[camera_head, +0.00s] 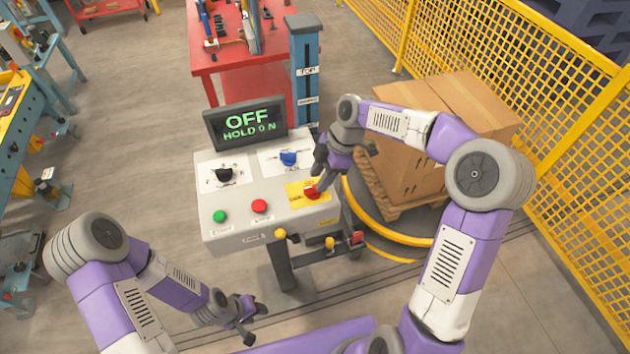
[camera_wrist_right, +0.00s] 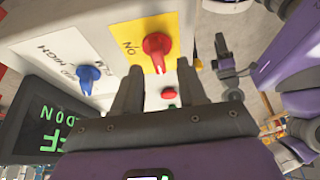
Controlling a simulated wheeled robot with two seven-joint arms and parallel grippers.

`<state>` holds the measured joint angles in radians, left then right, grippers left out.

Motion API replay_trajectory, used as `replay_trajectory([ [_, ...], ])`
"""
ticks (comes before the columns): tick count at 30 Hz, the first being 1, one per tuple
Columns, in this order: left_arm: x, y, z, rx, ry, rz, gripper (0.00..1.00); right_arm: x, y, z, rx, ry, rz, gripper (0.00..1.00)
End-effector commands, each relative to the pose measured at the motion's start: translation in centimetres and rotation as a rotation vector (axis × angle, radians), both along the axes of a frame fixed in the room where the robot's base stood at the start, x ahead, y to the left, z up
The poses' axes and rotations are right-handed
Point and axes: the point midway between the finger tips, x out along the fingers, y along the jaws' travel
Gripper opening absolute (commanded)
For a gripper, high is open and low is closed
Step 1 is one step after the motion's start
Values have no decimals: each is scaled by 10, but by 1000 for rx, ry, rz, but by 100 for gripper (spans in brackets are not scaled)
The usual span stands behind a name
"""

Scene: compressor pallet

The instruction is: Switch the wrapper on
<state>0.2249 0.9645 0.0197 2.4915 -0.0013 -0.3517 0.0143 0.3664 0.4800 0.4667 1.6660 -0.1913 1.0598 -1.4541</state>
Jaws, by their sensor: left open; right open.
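The wrapper's control panel (camera_head: 240,225) stands in front of me. Its screen (camera_head: 246,122) reads OFF, HOLD ON. A red rotary knob (camera_head: 311,193) sits on a yellow plate at the panel's right; the right wrist view shows this knob (camera_wrist_right: 156,45) beside the word ON. My right gripper (camera_head: 318,178) is open close above the knob. In the right wrist view its fingertips (camera_wrist_right: 158,80) are spread, with the knob just beyond them; contact cannot be told. My left gripper (camera_head: 250,325) is open and empty, low in front of the panel.
The panel also has a black knob (camera_head: 224,175), a blue knob (camera_head: 288,158), a green button (camera_head: 219,216) and a red button (camera_head: 260,206). Boxes (camera_head: 455,115) on a pallet stand at right, by a yellow fence (camera_head: 550,90). A red table (camera_head: 235,60) stands behind.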

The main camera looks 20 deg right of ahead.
Motion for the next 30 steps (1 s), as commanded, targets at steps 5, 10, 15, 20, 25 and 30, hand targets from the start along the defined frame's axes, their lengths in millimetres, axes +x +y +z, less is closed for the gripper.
replay_trajectory([
  [5, 0, 0, -4, 0, -1, 0, 43, 0, 10, -24, 1, 3, -1, 42],
  [10, 0, 0, -5, 0, -1, 0, 43, 0, 13, -32, 0, 0, -1, 42],
  [15, 1, 0, -5, 0, -1, 0, 43, 0, 13, -32, 0, 0, -2, 42],
  [20, 1, 0, -5, 0, -1, 0, 43, 0, 13, -32, 0, 0, -2, 28],
  [25, 1, 0, -5, 0, -1, 0, 43, 0, 13, -32, 1, 0, -2, 2],
  [30, 1, 0, -5, 0, -1, 0, 43, 0, 13, -32, 0, 1, -2, 0],
])
